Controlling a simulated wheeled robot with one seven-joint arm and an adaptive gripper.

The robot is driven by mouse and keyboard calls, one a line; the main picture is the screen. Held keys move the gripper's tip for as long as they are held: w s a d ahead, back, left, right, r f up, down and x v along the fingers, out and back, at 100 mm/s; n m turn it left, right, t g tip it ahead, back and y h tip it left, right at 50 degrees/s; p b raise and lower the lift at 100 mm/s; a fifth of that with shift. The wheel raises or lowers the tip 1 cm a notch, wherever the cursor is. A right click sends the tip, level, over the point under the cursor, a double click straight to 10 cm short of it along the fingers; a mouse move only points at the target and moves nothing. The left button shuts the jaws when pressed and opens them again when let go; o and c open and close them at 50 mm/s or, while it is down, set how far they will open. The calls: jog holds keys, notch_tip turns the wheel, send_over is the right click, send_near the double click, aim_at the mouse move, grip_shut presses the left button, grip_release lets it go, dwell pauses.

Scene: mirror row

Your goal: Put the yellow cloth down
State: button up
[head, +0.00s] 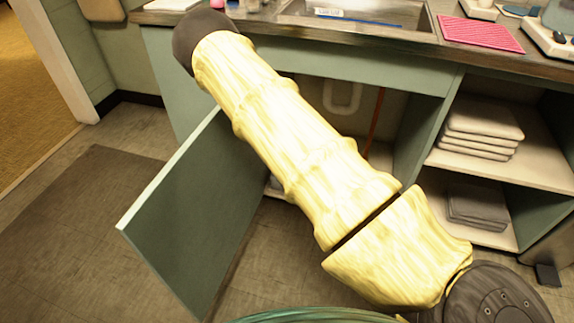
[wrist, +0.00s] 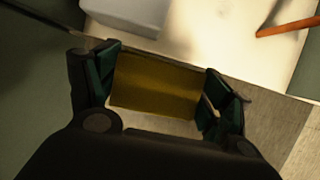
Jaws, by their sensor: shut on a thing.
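In the wrist view, my gripper (wrist: 158,88) is shut on the yellow cloth (wrist: 155,80). The cloth looks like a flat, folded dark-yellow piece spanning the gap between the two fingers. It is at the front edge of the pale cabinet floor (wrist: 236,50); I cannot tell whether it touches that surface. In the head view my own arm hides the gripper and the cloth.
In the head view, a green cabinet door (head: 190,215) stands open below the sink (head: 355,14). An orange stick (wrist: 287,27) and a white object (wrist: 130,12) are inside the cabinet. Folded white towels (head: 482,128) and grey towels (head: 476,205) fill shelves at right.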

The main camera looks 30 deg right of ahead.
jog(key=w+d+b, duration=0.1)
jog(key=w+d, duration=0.1)
jog(key=w, duration=0.2)
jog(key=w+d+f+b, duration=0.1)
jog(key=w+d+b, duration=0.1)
jog(key=w, duration=0.3)
jog(key=w+d+b, duration=0.1)
jog(key=w+d, duration=0.1)
jog(key=w, duration=0.3)
jog(key=shift+w+f+b, duration=0.1)
jog(key=shift+f+b, duration=0.15)
jog(key=shift+b, duration=0.1)
jog(key=shift+w+d+f+b, duration=0.15)
jog(key=shift+w+f+b, duration=0.05)
jog(key=shift+f+b, duration=0.15)
notch_tip(320, 180, down, 3)
jog(key=shift+r+b, duration=0.1)
jog(key=shift+b, duration=0.7)
jog(key=o, duration=1.2)
jog(key=shift+o, duration=0.2)
